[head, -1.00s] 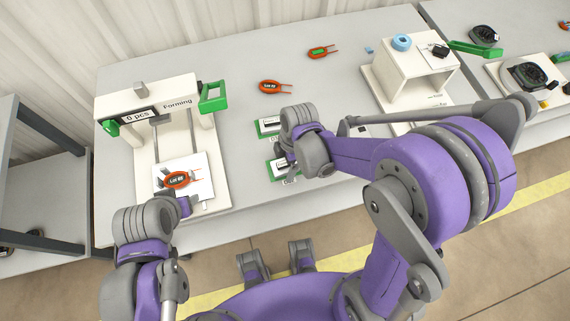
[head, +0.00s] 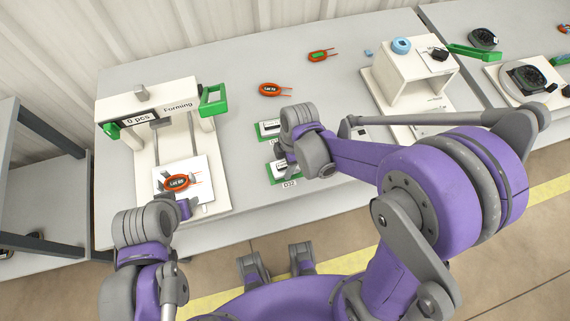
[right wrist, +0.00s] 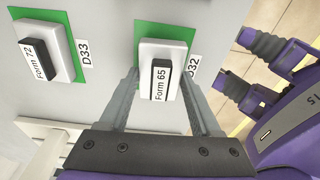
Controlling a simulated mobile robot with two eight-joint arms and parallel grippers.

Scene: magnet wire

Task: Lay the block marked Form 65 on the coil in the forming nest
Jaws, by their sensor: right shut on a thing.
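The white block marked Form 65 (right wrist: 165,52) is between the fingers of my right gripper (right wrist: 163,82) in the right wrist view. The gripper is shut on its sides, over the green D32 pad (right wrist: 141,36); I cannot tell whether the block touches the pad. In the head view my right gripper (head: 291,163) partly hides this block. An orange coil (head: 177,183) lies on the white plate of the forming nest (head: 202,190) at the left.
The block marked Form 72 (right wrist: 40,52) lies on the D33 pad beside mine. The forming stand's crossbar and green handle (head: 214,99) rise behind the nest. Two more coils lie farther back, one orange (head: 270,89). A white stand (head: 408,75) is at the right.

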